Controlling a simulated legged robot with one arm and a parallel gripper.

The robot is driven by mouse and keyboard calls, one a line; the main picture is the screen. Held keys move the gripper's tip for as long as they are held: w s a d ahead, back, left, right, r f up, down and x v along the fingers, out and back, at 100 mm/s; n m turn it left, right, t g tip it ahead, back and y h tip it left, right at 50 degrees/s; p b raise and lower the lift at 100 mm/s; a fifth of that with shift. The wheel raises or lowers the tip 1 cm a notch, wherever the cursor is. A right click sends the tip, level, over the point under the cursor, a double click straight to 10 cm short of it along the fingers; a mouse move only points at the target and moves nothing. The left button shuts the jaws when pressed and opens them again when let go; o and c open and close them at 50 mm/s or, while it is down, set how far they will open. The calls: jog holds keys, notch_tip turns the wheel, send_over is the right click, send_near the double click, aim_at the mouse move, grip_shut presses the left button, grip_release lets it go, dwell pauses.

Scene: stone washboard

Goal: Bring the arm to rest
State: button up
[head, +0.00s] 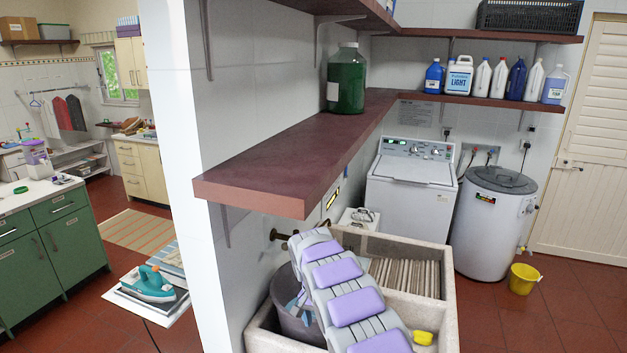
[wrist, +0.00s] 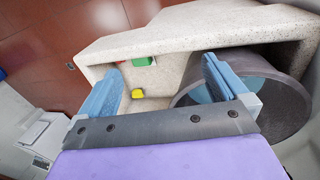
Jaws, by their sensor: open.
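My arm, with grey links and purple pads, reaches over the stone washboard sink (head: 434,312) in the head view. My gripper (wrist: 166,88) is open in the wrist view, with its two blue fingers wide apart and nothing between them. Beyond the fingers, the wrist view shows the pale stone sink (wrist: 180,25) with a yellow block (wrist: 137,94) and a green block (wrist: 143,61) in it. A dark grey bucket (wrist: 278,98) lies beyond the right finger. In the head view my arm hides part of the sink, and I cannot make out the fingers clearly.
A reddish shelf (head: 290,130) with a green jar (head: 346,80) juts out above the sink at the left. A white washing machine (head: 411,192) and a white round tub (head: 492,222) stand behind. A yellow bucket (head: 523,279) sits on the open floor at right.

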jog(key=s+d+r+b, duration=0.1)
jog(key=s+d+r, duration=0.35)
jog(key=s, duration=0.25)
jog(key=s+d+r+n+b, duration=0.1)
jog(key=s+d+r+b, duration=0.1)
jog(key=s+d+r, duration=0.3)
jog(key=s+d+r+b, duration=0.1)
jog(key=s+d+r, duration=0.25)
jog(key=s, duration=0.45)
jog(key=s+f+n+y+b, duration=0.1)
jog(key=s+f+n+b, duration=0.1)
jog(key=s, duration=1.2)
jog(key=s+a+f+n+g+y+b, duration=0.1)
jog(key=s+f, duration=0.1)
jog(key=s, duration=1.2)
jog(key=shift+f+n+b, duration=0.25)
jog(key=shift+n+b, duration=0.15)
jog(key=shift+d, duration=0.1)
jog(key=shift+d, duration=0.3)
